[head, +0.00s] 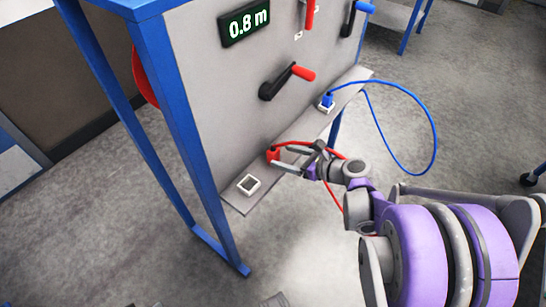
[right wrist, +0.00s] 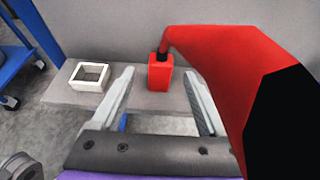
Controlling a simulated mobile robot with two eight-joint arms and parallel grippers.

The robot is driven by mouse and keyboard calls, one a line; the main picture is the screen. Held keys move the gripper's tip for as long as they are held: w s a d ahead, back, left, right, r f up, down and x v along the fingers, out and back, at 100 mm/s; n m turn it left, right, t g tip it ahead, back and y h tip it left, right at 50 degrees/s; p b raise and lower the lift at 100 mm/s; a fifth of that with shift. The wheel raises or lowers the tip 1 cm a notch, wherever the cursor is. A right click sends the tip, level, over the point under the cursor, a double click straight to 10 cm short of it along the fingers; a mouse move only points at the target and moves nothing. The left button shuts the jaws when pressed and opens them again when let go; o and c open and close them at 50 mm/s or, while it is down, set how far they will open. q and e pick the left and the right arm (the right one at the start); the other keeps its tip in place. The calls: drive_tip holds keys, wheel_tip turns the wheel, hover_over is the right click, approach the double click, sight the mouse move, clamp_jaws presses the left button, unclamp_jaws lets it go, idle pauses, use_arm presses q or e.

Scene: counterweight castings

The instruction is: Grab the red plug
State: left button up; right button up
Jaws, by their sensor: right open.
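The red plug (head: 273,155) stands upright on the narrow grey shelf of the blue-framed panel, with a red cable leaving its top. The red cable blocks the right side of that view. My left gripper is not in view.
An empty white square socket (head: 248,184) sits on the shelf left of the plug. A blue plug (head: 327,101) with a looping blue cable (head: 433,130) is farther along the shelf. A red-handled crank (head: 290,80) juts from the panel above.

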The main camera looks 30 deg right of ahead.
sight(277, 154)
drive_tip(key=b+x, duration=0.1)
drive_tip(key=x, duration=0.4)
drive_tip(key=shift+w+f, duration=0.15)
clamp_jaws()
